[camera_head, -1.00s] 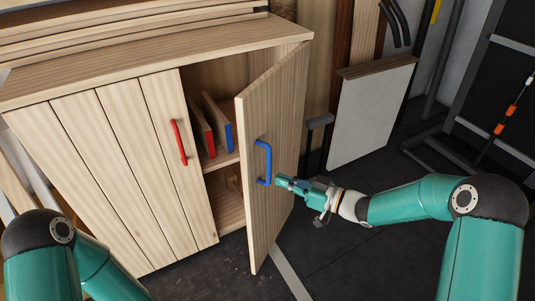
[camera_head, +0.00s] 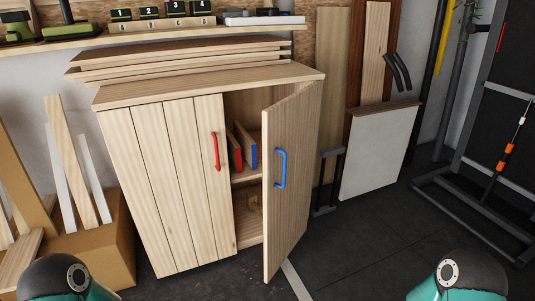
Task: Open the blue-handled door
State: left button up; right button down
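The blue-handled door (camera_head: 297,190) stands swung open on the right side of the wooden cabinet (camera_head: 214,88). Its blue handle (camera_head: 280,168) is on the door's face and nothing touches it. The red-handled door (camera_head: 212,185) with its red handle (camera_head: 216,151) is closed on the left. Inside the opening, a red-edged board (camera_head: 236,152) and a blue-edged board (camera_head: 252,156) stand on a shelf. Only shoulder parts of my two arms show at the bottom corners. Neither gripper is in view.
A cardboard box (camera_head: 108,240) with wood offcuts stands left of the cabinet. A white panel (camera_head: 378,150) and boards lean at the wall to the right. A black rack (camera_head: 490,150) stands at far right. The dark floor (camera_head: 370,235) before the door is clear.

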aim_at(290, 126)
jog(key=u, duration=0.45)
jog(key=i, duration=0.9)
jog(key=u, duration=0.15)
